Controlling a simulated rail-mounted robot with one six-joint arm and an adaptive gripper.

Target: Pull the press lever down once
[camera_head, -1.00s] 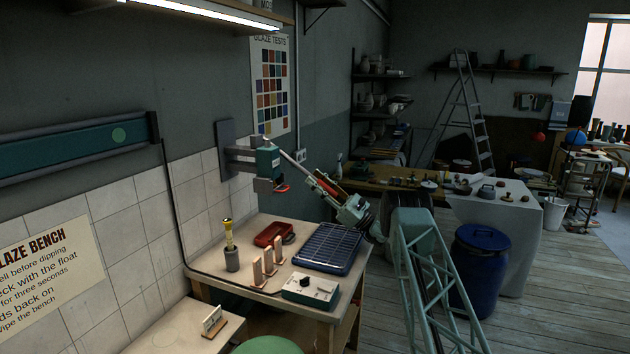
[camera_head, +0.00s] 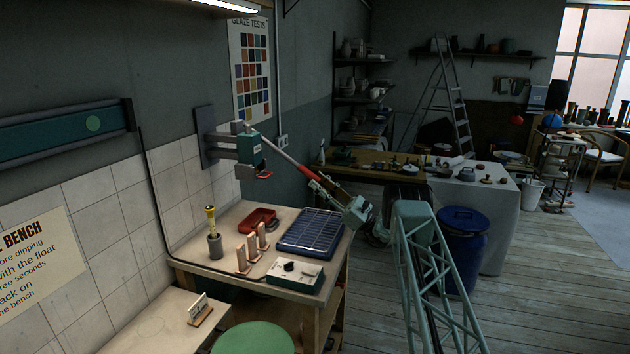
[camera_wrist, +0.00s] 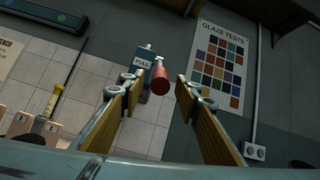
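The press (camera_head: 249,150) is a teal and grey unit on the wall above the bench, with a "PULL" label in the wrist view (camera_wrist: 143,60). Its lever (camera_head: 282,154) is a grey rod slanting down to the right, with a red grip (camera_head: 307,172) at its end. My gripper (camera_head: 318,181) is at the grip's outer end. In the wrist view, my gripper (camera_wrist: 160,80) is open, and the red grip's round end (camera_wrist: 159,83) shows between the two wooden-faced fingers, apart from both. How deep the grip lies between them I cannot tell.
Below, the bench (camera_head: 213,266) holds a red tray (camera_head: 259,219), a blue rack tray (camera_head: 312,232), a teal control box (camera_head: 294,275) and several upright pinkish pieces (camera_head: 252,249). A blue barrel (camera_head: 464,245) stands on the floor at right. The air around the lever looks clear.

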